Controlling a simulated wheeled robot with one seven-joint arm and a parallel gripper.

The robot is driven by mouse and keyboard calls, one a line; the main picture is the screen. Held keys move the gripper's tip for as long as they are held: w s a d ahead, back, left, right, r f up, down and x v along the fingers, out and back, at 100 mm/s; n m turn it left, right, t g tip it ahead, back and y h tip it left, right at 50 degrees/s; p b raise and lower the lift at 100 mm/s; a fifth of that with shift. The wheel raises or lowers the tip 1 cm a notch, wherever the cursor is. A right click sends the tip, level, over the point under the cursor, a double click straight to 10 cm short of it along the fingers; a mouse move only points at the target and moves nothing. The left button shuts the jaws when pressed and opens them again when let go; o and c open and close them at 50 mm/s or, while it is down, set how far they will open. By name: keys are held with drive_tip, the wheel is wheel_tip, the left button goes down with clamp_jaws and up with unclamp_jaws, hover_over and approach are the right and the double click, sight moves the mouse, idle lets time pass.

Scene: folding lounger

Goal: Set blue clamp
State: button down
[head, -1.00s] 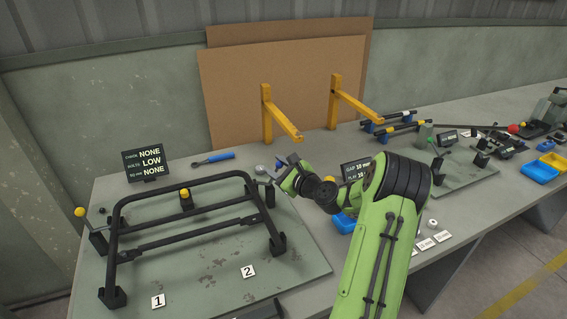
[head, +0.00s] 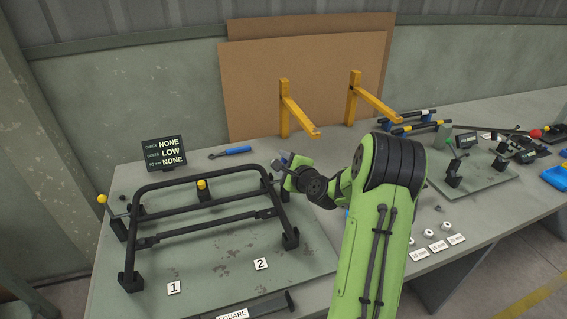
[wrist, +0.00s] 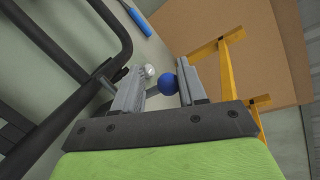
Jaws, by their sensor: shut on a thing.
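The blue clamp shows as a round blue knob (wrist: 168,84) between my fingers in the wrist view. My gripper (wrist: 158,88) is shut on this knob, which sits close against the right finger. In the head view my gripper (head: 284,164) is at the back right corner of the black tubular frame (head: 197,180). The clamp's lower part is hidden behind the fingers and the frame. A pale round part (wrist: 150,71) shows just beyond the left finger.
The frame stands on a grey-green plate (head: 215,268). Yellow knobs stand at its left (head: 102,199) and back (head: 201,184). A display (head: 164,153) reads NONE, LOW, NONE. A blue-handled tool (head: 236,150) lies behind. Yellow brackets (head: 291,110) stand at the back wall.

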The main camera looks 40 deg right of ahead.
drive_tip(key=shift+s+d+f, duration=0.15)
drive_tip(key=shift+s+f, duration=0.1)
drive_tip(key=shift+f, duration=0.3)
drive_tip(key=c, duration=0.9)
unclamp_jaws()
drive_tip(key=shift+o, duration=1.4)
drive_tip(key=shift+r, duration=0.1)
drive_tip(key=shift+o, duration=0.2)
drive_tip(key=shift+w+r, duration=0.1)
drive_tip(key=b+v, duration=0.1)
drive_tip(key=v, duration=1.4)
drive_tip(key=shift+s+r, duration=0.25)
drive_tip(key=shift+s, duration=0.05)
